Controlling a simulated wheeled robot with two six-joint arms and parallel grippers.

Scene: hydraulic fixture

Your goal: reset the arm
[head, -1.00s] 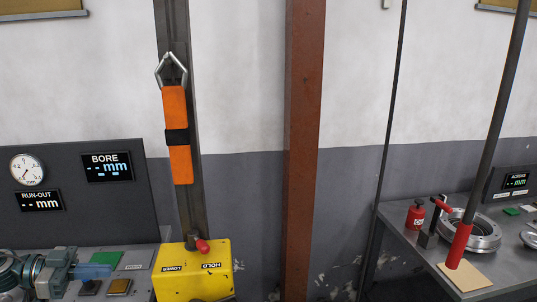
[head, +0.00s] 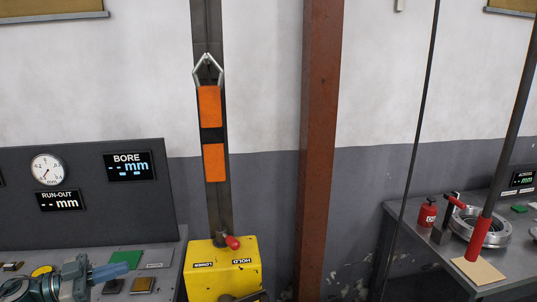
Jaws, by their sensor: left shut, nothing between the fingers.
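My left gripper (head: 122,268) shows at the lower left, at the end of my teal and grey arm, which comes in from the left edge. Its blue-grey fingers are shut with nothing between them. They point right and slightly up, over the grey bench top near a green pad (head: 128,257); I cannot tell how high above it. My right gripper does not show clearly in the head view.
A yellow box (head: 205,282) with a red-knobbed lever (head: 233,242) stands right of my fingers. An orange-and-black piece (head: 212,105) hangs on the post behind it. A rust-brown column (head: 320,140) and a right-hand bench (head: 420,235) stand farther right.

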